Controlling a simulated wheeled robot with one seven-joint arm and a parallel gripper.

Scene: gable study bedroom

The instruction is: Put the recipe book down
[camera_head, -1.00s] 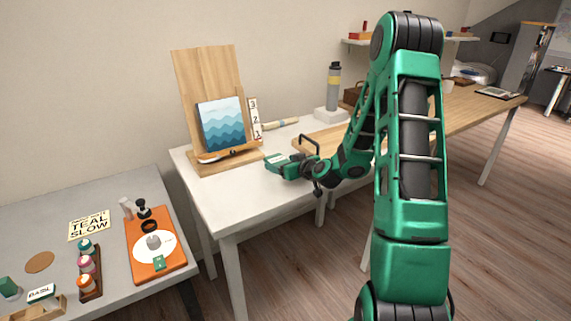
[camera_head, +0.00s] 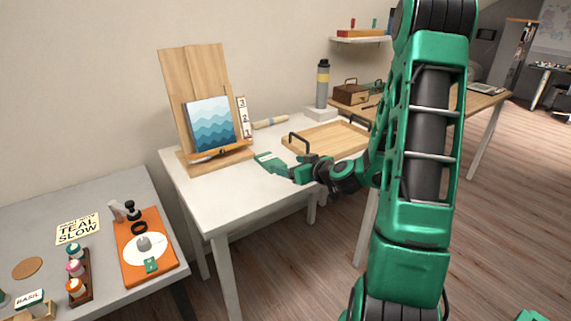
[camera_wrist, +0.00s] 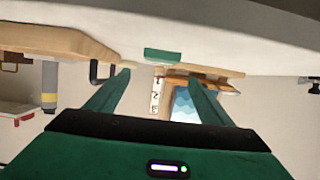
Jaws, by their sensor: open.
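My gripper (camera_head: 268,163) is open, low over the white table in front of the wooden easel (camera_head: 196,75). In the wrist view, which is upside down, the two fingers (camera_wrist: 158,82) are spread with nothing between their tips. A small flat green block (camera_wrist: 163,55) shows just beyond them, apparently on the table; I cannot tell whether it is the recipe book. It is hard to separate from my green fingers in the head view. A panel with blue waves (camera_head: 208,126) leans upright on the easel's ledge; it also shows in the wrist view (camera_wrist: 183,106).
A wooden tray (camera_head: 322,141) with black handles lies right of my gripper. A grey bottle (camera_head: 322,82) and a number strip (camera_head: 243,118) stand behind. The white table's front left (camera_head: 225,205) is clear. A grey table (camera_head: 35,205) holds an orange board (camera_head: 130,268) and jars.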

